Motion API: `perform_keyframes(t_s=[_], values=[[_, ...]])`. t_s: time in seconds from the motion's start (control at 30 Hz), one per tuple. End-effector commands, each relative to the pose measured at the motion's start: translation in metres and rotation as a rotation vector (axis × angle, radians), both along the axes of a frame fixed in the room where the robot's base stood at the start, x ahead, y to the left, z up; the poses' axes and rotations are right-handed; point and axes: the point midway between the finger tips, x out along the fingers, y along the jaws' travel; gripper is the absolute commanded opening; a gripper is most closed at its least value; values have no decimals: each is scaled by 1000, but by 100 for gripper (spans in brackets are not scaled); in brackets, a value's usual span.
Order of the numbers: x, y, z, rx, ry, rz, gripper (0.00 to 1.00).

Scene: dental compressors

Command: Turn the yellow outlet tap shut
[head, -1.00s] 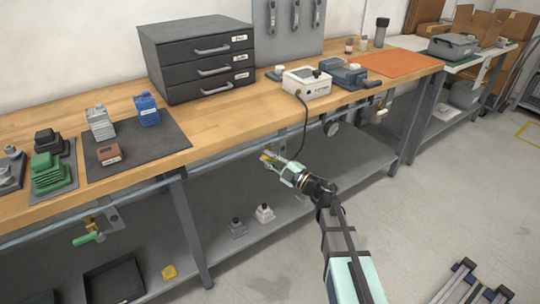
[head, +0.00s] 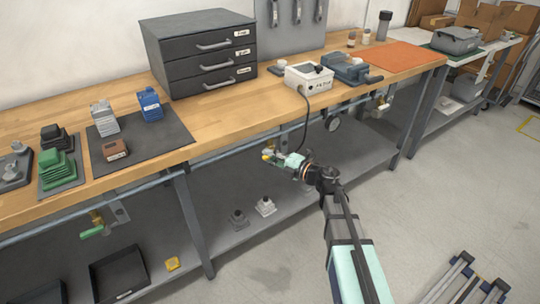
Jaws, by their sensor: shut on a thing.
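The yellow outlet tap (head: 267,154) is under the front edge of the workbench, near the middle of the head view. Only a little yellow shows, and the rest is hidden by my gripper. My gripper (head: 272,157) reaches in from the lower right and is shut on the tap's yellow handle. The handle's exact angle is too small and covered to tell.
A pipe runs under the bench edge (head: 220,156). A green-handled tap (head: 92,231) hangs at left, and a round gauge (head: 332,124) is right of my gripper.

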Motion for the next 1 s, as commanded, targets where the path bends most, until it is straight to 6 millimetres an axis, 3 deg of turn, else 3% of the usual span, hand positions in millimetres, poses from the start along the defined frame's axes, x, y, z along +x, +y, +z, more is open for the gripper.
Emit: perform_keyframes(t_s=[0.3, 0.33, 0.4, 0.77, 1.0], values=[[0, 0, -1, -3, -2, -1, 0], [0, 0, -1, -3, -2, -1, 20], [0, 0, -1, -3, -1, -1, 40], [-1, -2, 0, -1, 0, -1, 40], [-16, -26, 0, -1, 0, -3, 40]])
